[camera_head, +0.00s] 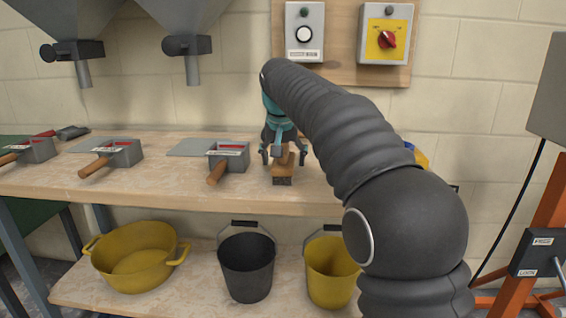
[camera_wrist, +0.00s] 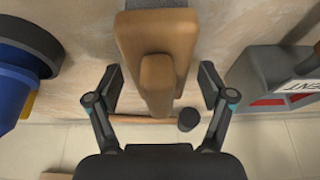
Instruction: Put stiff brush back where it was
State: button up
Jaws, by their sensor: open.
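The stiff brush (camera_head: 284,168) stands on the workbench near its front edge, with a wooden body and dark bristles low at the front. In the wrist view the brush (camera_wrist: 130,35) lies straight ahead, its wooden grip toward me. My gripper (camera_head: 283,156) is above and behind the brush, pointing down. In the wrist view my gripper (camera_wrist: 160,82) is open, one finger on each side of the wooden grip with gaps showing. The bristle ends are partly hidden in the wrist view.
A grey scoop box (camera_head: 228,157) with a wooden handle stands left of the brush; others stand farther left. A blue object (camera_wrist: 22,65) is on the other side, mostly hidden by my arm in the head view. Buckets (camera_head: 247,265) stand on the lower shelf.

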jog(key=p+v, duration=0.1)
jog(key=v, duration=0.9)
jog(key=shift+s+r, duration=0.15)
jog(key=shift+r, duration=0.05)
jog(key=shift+d, duration=0.1)
jog(key=s+d+f, duration=0.4)
jog(key=s+d, duration=0.8)
jog(key=s, duration=0.2)
jog(key=s+d+f, duration=0.3)
jog(key=s+f, duration=0.6)
jog(key=s, duration=0.1)
jog(key=s+d+f+t, duration=0.1)
jog(key=s+d+f, duration=0.3)
jog(key=s+f, duration=0.5)
jog(key=shift+s+f, duration=0.25)
jog(key=shift+s, duration=0.25)
jog(key=shift+d, duration=0.1)
